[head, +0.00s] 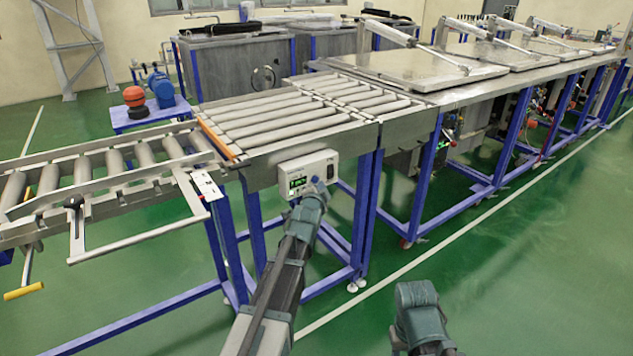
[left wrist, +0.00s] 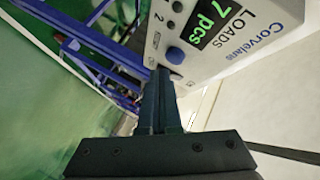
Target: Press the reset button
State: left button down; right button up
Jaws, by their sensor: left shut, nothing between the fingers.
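A white counter box (head: 308,173) with a green display hangs on the front side of the roller conveyor. In the left wrist view the box (left wrist: 240,60) reads "LOADS 7 pcs" and "Corvelans". A round blue button (left wrist: 176,54) sits on its face beside the display; a "2" is printed near it. My left gripper (head: 317,188) is in front of the box. In the left wrist view its shut, empty fingers (left wrist: 160,72) end close to the blue button; I cannot tell whether they touch it. My right arm shows at lower right, its fingers out of sight.
The roller conveyor (head: 268,128) stands above and behind the box on blue legs. A lower roller track (head: 100,170) with a white rail reaches out at left. Flat metal lids (head: 425,68) line the bench at right. The green floor (head: 520,260) at right is clear.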

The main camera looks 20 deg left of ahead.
pick_arm(q)
jog(key=shift+w+a, duration=0.1)
dwell(0.4)
jog(key=shift+w+a, duration=0.2)
jog(key=shift+a, duration=0.05)
jog(key=shift+w+a, duration=0.3)
jog(key=shift+a, duration=0.15)
dwell(0.9)
jog(key=shift+s+d, duration=0.6)
jog(key=shift+d, duration=0.15)
jog(key=shift+s+d, duration=0.8)
jog(key=shift+d, duration=0.2)
jog(key=shift+s+d, duration=0.75)
jog(key=shift+d, duration=0.25)
